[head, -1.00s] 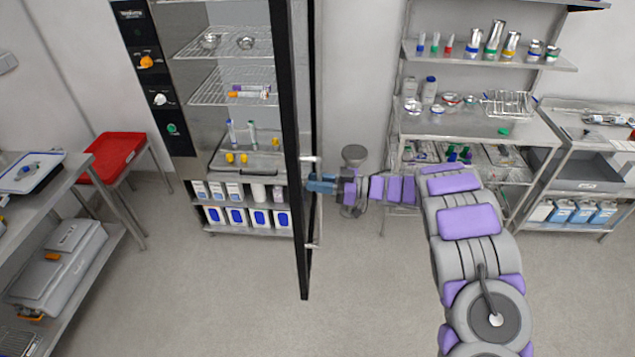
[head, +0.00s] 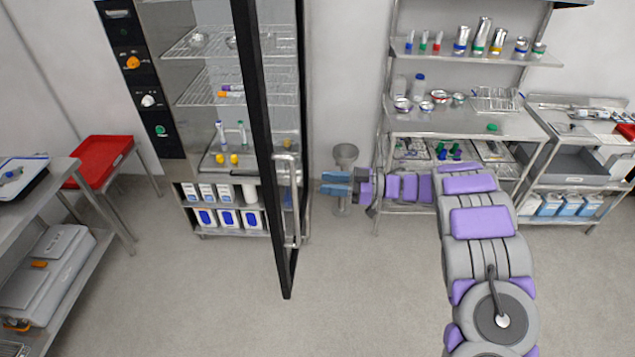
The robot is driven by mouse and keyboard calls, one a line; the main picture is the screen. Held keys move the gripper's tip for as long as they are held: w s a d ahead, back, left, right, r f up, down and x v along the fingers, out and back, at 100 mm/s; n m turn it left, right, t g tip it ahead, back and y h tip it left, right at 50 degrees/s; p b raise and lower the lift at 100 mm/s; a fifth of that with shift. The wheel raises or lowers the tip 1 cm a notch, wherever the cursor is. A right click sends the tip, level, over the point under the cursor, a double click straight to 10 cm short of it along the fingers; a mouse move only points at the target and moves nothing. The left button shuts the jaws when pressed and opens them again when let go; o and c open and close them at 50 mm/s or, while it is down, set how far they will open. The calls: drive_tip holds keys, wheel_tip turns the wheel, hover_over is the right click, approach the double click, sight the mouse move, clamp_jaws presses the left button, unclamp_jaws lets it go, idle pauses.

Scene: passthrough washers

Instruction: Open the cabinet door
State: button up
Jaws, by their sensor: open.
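The cabinet (head: 162,65) stands at the left of centre, with wire shelves and a dark control panel. Its glass door with a black frame (head: 264,150) stands swung out toward me, showing the shelves inside. The door's vertical metal handle (head: 294,205) is on the door's right side. My gripper (head: 322,183), with blue fingers, is open and empty. It is to the right of the handle, apart from it, with its fingers pointing left toward the door.
A steel rack (head: 465,122) with bottles and bowls stands behind my arm. A cart (head: 570,165) is at the far right. A red tray (head: 98,160) sits on a stand at the left, near a steel table (head: 60,172). The floor (head: 190,290) in front of the cabinet is clear.

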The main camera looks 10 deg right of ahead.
drive_tip(key=v, duration=1)
drive_tip(key=w+d+r+m+t+h+b, duration=0.3)
drive_tip(key=w+t+h, duration=0.2)
drive_tip(key=w, duration=0.1)
drive_tip(key=w+d+r+m+t+h+b, duration=0.2)
drive_tip(key=w+r+m+t+h, duration=0.1)
drive_tip(key=w+t+h, duration=0.3)
drive_tip(key=s+d+r+m+g+h+b, duration=0.2)
drive_tip(key=s+d+r+m+h+b, duration=0.2)
drive_tip(key=s+d+m+h, duration=0.45)
drive_tip(key=s+a+f+m+g+h+b, duration=0.1)
drive_tip(key=s+f+g+h, duration=0.15)
drive_tip(key=s, duration=0.45)
drive_tip(key=s+a+f+m+g+h+b, duration=0.1)
drive_tip(key=s+f+g+b, duration=0.2)
drive_tip(key=s, duration=0.4)
drive_tip(key=s+a+f+g+y+b, duration=0.1)
drive_tip(key=s+a+f+g, duration=0.2)
drive_tip(key=s+a, duration=0.3)
drive_tip(key=s+a+f+g+y, duration=0.2)
drive_tip(key=s+a+f, duration=0.4)
drive_tip(key=s, duration=1)
drive_tip(key=s+a+f+n+g+y+b, duration=0.1)
drive_tip(key=s+a+f+g+y, duration=0.1)
drive_tip(key=s+a+f+g, duration=0.2)
drive_tip(key=s+a, duration=0.3)
drive_tip(key=s, duration=0.4)
drive_tip(key=shift+s+a+f+b, duration=0.25)
drive_tip(key=shift+a+f+b, duration=0.05)
drive_tip(key=shift+a+f, duration=0.1)
